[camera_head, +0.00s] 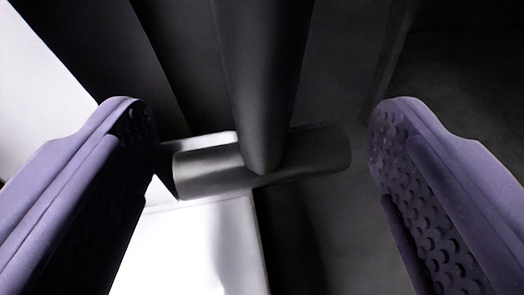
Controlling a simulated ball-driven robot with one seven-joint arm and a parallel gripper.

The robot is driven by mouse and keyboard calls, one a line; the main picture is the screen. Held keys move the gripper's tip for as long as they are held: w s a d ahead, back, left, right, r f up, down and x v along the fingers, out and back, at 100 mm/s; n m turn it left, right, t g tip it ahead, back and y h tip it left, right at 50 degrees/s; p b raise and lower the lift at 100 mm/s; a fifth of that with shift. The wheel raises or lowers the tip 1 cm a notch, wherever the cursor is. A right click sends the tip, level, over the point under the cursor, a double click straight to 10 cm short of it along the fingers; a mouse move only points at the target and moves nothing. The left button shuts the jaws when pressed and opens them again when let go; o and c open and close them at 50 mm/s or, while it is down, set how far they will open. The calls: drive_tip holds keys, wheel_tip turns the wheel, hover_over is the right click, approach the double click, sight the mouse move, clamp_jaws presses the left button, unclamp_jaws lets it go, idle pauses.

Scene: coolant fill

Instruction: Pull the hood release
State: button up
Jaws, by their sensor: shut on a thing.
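The hood release handle (212,171) is a dark grey T-shape in the middle of the camera_head view. Its short cylindrical crossbar lies across the view, slightly tilted, with the right end higher. A dark round stem (264,80) runs from the crossbar up to the top edge. My gripper (262,125) has one purple, studded finger at each end of the crossbar. It is shut on the handle across its length. The contact faces at the bar's ends are hard to make out in the shadow.
A bright white surface (185,250) lies below and left of the handle, with another bright patch (35,75) at the upper left. Dark panels (465,90) fill the top and right. Depth there is hard to judge.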

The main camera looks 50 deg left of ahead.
drive_tip(key=o, duration=1.4)
drive_tip(key=p+v, duration=0.3)
drive_tip(key=v, duration=0.5)
